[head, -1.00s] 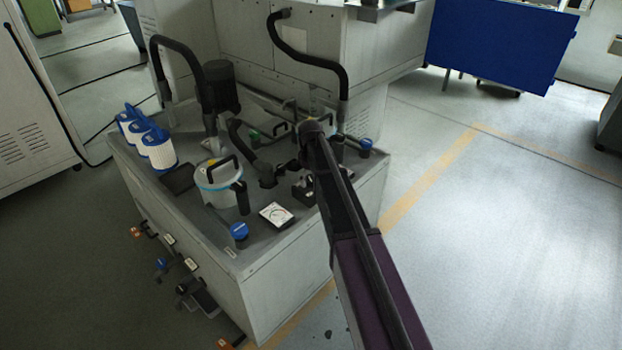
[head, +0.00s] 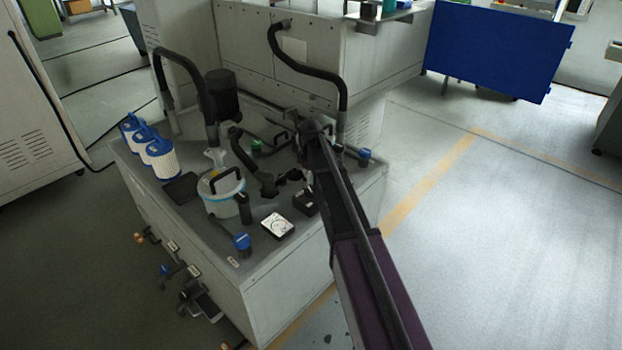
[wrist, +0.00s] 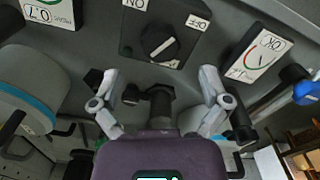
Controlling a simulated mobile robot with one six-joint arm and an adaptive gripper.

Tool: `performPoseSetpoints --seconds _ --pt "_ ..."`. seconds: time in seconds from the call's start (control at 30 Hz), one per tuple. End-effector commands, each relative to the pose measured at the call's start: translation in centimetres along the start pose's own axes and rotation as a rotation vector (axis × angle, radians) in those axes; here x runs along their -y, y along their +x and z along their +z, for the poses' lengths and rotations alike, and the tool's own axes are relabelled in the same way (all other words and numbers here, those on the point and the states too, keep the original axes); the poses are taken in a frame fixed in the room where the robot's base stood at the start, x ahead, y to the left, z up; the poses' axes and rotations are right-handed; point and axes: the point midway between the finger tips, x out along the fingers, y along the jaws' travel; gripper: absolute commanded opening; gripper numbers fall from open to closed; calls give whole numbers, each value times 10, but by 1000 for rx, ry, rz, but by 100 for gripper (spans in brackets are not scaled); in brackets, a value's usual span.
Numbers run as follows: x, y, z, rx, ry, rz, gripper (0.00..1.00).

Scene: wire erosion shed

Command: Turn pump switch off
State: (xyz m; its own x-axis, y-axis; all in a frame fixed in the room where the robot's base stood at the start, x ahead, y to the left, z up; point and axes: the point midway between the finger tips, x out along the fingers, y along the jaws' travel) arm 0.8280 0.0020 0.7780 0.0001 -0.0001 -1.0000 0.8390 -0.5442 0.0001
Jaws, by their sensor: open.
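The pump switch is a black rotary knob (wrist: 160,42) with a white pointer line, on a dark plate with ON and OFF labels. It is at the upper middle of the wrist view. The white line runs slantwise; I cannot tell which label it marks. My gripper (wrist: 158,76) is open and empty, its two fingers spread wide on either side below the knob in the picture, apart from it. In the head view my gripper (head: 312,132) is over the right part of the grey cabinet (head: 290,285), and my arm hides part of the top there.
Gauge panels flank the knob: one marked OK (wrist: 258,55) at right, one (wrist: 47,12) at left. A black pipe fitting (wrist: 158,100) stands between the fingers. A white-blue canister (head: 222,195), black hoses (head: 343,75) and white filters (head: 160,158) crowd the cabinet top.

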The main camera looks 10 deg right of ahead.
Motion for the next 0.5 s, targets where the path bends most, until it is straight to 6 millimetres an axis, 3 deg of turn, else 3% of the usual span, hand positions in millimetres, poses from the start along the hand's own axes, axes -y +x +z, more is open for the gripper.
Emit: performPoseSetpoints --seconds 0.5 --pt "0 -48 0 0 1 0 96"
